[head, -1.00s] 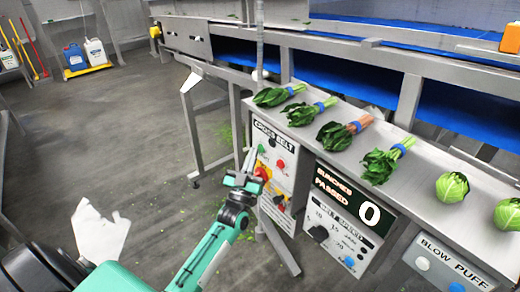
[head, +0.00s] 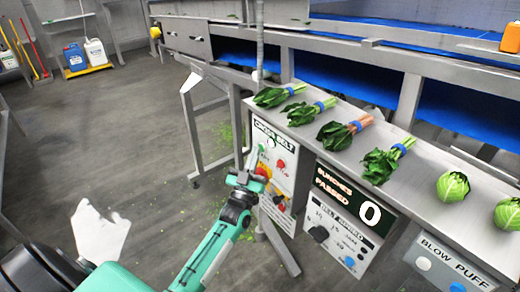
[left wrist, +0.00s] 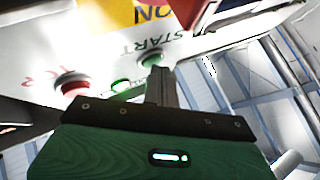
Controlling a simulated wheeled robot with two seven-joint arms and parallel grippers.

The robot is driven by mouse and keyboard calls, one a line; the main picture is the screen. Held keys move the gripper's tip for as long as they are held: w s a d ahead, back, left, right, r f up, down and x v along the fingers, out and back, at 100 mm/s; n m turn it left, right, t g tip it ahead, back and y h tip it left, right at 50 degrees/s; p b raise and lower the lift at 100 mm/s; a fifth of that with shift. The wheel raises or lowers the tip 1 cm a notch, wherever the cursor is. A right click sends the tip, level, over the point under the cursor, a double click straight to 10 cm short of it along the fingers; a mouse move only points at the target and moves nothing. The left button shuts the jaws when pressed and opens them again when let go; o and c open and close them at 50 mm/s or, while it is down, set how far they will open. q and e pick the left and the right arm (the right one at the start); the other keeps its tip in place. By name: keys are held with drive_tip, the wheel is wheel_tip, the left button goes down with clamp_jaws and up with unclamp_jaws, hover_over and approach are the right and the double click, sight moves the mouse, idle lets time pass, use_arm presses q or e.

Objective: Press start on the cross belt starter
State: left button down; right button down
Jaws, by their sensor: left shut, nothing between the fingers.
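The cross belt starter (head: 283,187) is a pale panel on the front of the steel bench, labelled CROSS BELT, with a red stop button (head: 281,163). In the left wrist view its green start button (left wrist: 152,60) sits beside the word START, and the red button (left wrist: 72,86) is to the left. My left gripper (head: 251,158) is shut and empty, at the panel's left side. In the left wrist view its fingertips (left wrist: 160,72) overlap the lower edge of the green button; I cannot tell whether they touch. My right gripper is not in view.
Greens bunches (head: 337,134) and cabbages (head: 453,186) line the bench top. The belt speed panel (head: 337,235) and BLOW PUFF box (head: 447,263) are to the right. A steel leg stands below the starter. The floor (head: 130,150) at left is mostly clear.

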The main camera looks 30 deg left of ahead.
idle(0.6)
use_arm(q)
drive_tip(key=shift+s+a+p, duration=0.3)
drive_tip(key=shift+s+p, duration=0.05)
drive_tip(key=shift+s, duration=0.35)
drive_tip(key=s, duration=0.1)
drive_tip(key=s+a+p, duration=0.1)
drive_tip(key=s, duration=0.1)
drive_tip(key=s+a, duration=0.1)
drive_tip(key=shift+s+p, duration=0.3)
idle(0.5)
